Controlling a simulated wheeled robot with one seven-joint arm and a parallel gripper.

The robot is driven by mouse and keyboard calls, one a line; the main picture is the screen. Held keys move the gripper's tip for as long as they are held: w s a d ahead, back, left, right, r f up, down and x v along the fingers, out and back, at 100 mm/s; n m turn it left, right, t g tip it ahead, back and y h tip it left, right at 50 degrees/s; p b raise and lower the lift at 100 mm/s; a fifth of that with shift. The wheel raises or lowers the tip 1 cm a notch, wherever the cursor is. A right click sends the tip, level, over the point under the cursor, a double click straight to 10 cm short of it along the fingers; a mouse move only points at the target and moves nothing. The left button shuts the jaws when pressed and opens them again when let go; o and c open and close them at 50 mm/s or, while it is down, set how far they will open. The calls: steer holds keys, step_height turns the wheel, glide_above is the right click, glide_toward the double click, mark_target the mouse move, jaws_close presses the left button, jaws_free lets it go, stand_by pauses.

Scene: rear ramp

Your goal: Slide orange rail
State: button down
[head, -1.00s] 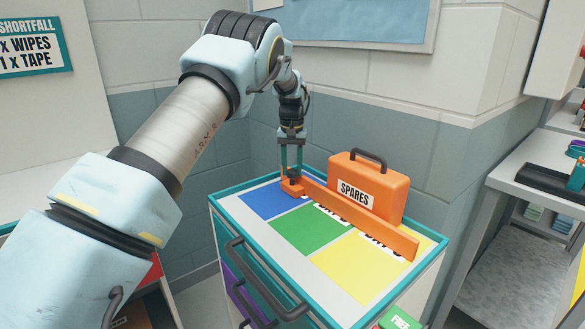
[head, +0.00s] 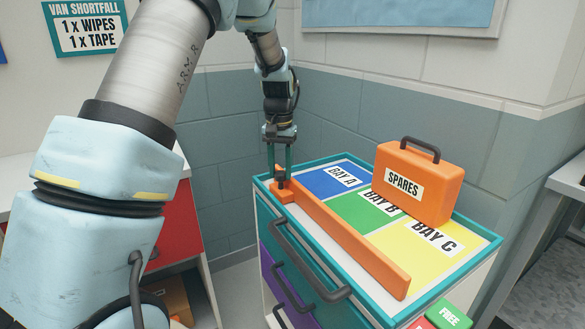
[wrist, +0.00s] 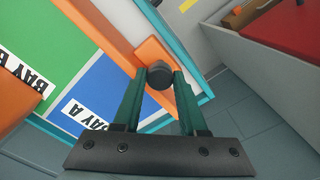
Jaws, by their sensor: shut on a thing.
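The orange rail (head: 350,240) lies along the front side of the cabinet top, in front of the coloured bays. My gripper (head: 280,178) is at the rail's left end, shut on a dark round knob (wrist: 160,76) there. The wrist view shows the two green fingers on either side of the knob, with the orange rail (wrist: 155,52) beneath. The blue BAY A (head: 335,180), green BAY B (head: 365,212) and yellow BAY C (head: 430,250) lie behind the rail. The orange SPARES case (head: 420,180) stands upright at the back, over parts of the green and yellow bays.
The cabinet top has a raised teal rim (head: 468,286). Dark drawer handles (head: 300,270) stick out at its front. A green FREE block (head: 448,317) is at the lower right. A wall stands close behind the cabinet. A red-fronted unit (head: 176,228) is at the left.

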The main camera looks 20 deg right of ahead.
steer(key=shift+a, duration=0.3)
steer(key=shift+c, duration=2.2)
jaws_free()
steer(key=shift+d, duration=0.1)
steer(key=shift+r, duration=0.3)
step_height(320, 180, up, 10)
steer(key=b, duration=0.1)
steer(key=shift+r, duration=0.1)
